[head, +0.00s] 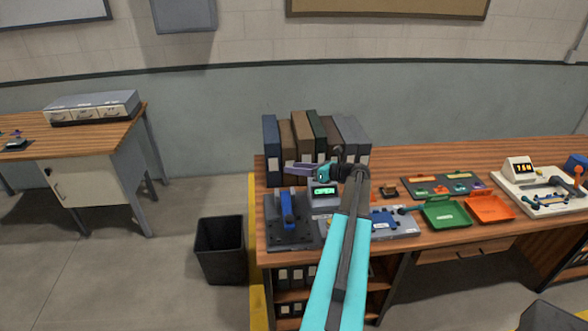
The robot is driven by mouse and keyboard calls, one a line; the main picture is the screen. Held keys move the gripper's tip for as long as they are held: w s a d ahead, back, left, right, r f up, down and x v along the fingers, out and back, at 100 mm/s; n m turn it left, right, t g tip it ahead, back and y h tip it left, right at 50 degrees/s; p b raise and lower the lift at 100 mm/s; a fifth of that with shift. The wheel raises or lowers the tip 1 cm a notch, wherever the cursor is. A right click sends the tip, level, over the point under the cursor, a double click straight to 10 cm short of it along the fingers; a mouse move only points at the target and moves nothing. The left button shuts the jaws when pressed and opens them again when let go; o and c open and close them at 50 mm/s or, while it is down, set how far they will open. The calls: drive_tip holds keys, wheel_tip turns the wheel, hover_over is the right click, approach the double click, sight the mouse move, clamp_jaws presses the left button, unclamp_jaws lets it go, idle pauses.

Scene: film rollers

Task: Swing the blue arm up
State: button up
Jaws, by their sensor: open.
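The blue arm (287,209) belongs to a dark grey device (299,238) at the left end of the wooden bench. It shows as a short blue bar running nearly vertically in the picture; I cannot tell its exact tilt. A grey box beside it has a lit display (323,191) with green letters reading "OPEN". My gripper (293,169) is above and behind the blue arm, pointing left, in front of the binders. It is open and appears empty, apart from the blue arm. My teal forearm hides part of the bench right of the display.
Upright binders (303,140) stand close behind my gripper. To the right are a grey plate with blue parts (404,222), a green tray (446,213), an orange tray (490,208) and a white device (545,200). A black bin (220,250) stands on the floor left of the bench.

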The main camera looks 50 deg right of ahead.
drive_tip(key=s+d+r+p, duration=0.2)
drive_tip(key=s+r, duration=0.1)
drive_tip(key=s, duration=0.2)
drive_tip(key=shift+s+d, duration=0.15)
drive_tip(key=shift+s, duration=0.15)
idle(0.8)
drive_tip(key=shift+s+r, duration=0.1)
idle(0.4)
drive_tip(key=b+v, duration=0.5)
drive_tip(key=v, duration=0.8)
drive_tip(key=shift+s, duration=0.35)
drive_tip(key=shift+w, duration=0.1)
